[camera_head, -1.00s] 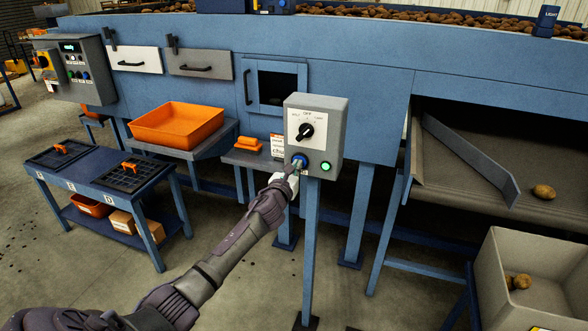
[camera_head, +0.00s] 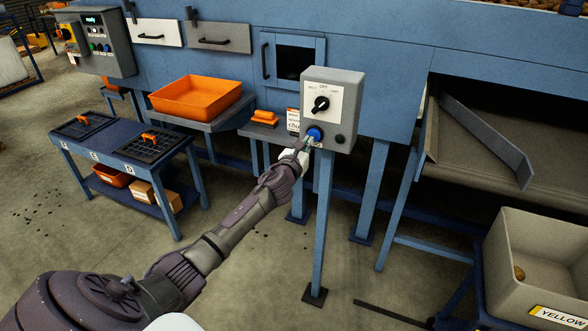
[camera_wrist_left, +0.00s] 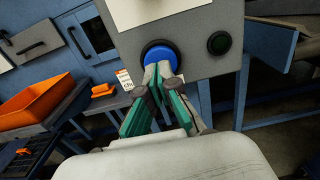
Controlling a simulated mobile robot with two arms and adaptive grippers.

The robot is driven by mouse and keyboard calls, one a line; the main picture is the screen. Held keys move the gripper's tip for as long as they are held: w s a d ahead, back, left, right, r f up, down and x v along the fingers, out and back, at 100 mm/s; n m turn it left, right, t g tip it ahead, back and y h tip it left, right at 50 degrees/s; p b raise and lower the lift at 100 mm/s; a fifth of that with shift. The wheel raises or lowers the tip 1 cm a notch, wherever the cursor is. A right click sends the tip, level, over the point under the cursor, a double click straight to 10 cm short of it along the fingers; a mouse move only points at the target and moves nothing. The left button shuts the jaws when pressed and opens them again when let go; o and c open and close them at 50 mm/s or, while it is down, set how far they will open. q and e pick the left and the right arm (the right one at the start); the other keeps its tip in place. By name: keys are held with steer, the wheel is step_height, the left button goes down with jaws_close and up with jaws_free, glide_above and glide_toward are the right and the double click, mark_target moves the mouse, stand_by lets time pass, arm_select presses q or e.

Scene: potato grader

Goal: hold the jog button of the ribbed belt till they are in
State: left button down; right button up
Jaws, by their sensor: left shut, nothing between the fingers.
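The control box (camera_head: 345,90) stands on a blue post, with a rotary switch (camera_head: 321,104) above a blue jog button (camera_head: 315,134). A round lamp (camera_head: 340,139) beside the button is dark. My left gripper (camera_head: 307,144) is shut and empty, its tips at the lower edge of the blue button. In the left wrist view the fingertips (camera_wrist_left: 160,70) overlap the bottom of the button (camera_wrist_left: 160,55); whether they press it I cannot tell. The grey belt surface (camera_head: 450,155) at right shows no potato. A beige crate (camera_head: 533,227) below it holds one visible potato (camera_head: 519,272). My right gripper is not in view.
An orange tray (camera_head: 196,97) sits on a shelf left of the box. A blue table (camera_head: 122,166) with two black grids stands further left. A slanted plate (camera_head: 487,140) crosses the belt surface. Open floor lies in front of the post.

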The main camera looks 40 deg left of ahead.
arm_select(q)
steer(key=b+v, duration=0.1)
steer(key=v, duration=1)
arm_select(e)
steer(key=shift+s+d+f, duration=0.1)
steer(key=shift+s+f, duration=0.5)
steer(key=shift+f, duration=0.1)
arm_select(q)
steer(key=shift+d+f, duration=0.1)
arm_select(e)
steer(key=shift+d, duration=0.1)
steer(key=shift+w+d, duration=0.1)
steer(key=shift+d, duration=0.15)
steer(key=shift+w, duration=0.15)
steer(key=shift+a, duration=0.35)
